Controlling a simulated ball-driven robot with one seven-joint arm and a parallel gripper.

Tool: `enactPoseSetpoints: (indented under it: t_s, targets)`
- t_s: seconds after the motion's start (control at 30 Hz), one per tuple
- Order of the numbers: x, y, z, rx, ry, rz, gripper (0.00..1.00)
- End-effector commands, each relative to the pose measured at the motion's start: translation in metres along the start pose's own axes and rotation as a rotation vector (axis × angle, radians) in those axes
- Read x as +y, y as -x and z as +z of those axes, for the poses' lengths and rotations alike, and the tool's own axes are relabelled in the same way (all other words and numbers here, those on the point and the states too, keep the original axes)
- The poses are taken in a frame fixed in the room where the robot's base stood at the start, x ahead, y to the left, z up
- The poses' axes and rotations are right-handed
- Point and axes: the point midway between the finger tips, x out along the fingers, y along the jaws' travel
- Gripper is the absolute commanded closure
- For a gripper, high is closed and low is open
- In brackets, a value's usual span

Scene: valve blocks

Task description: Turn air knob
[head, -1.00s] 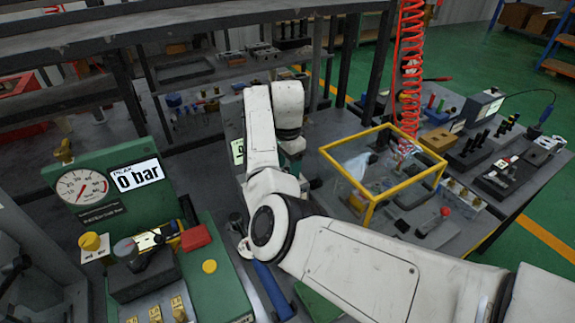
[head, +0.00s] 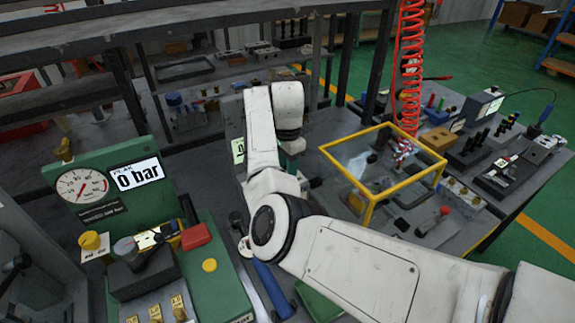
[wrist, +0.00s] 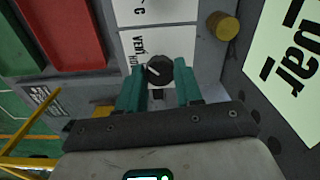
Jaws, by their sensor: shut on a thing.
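In the wrist view, a round black knob (wrist: 159,71) with a white pointer line sits on a grey panel, below a white label. The teal fingers of my gripper (wrist: 159,88) stand on either side of the knob, shut on it. The pointer line is tilted. In the head view, my white arm reaches over the bench and mostly hides the knob and gripper; only a bit of teal gripper (head: 291,163) shows.
A yellow-framed clear box (head: 383,170) stands right of my arm. In the wrist view, a brass knob (wrist: 222,25) is close by, with red (wrist: 72,32) and green trays at upper left.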

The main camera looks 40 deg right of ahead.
Motion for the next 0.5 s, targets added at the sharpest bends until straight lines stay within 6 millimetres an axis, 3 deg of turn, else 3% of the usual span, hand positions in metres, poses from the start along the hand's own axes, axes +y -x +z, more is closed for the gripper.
enactPoseSetpoints:
  t_s: [0.27, 0.5]
  targets:
    - [0.0005, 0.002, -0.0005, 0.002, 0.05, 0.002, 0.95]
    - [0.0006, 0.0041, -0.0012, 0.003, 0.201, 0.003, 0.95]
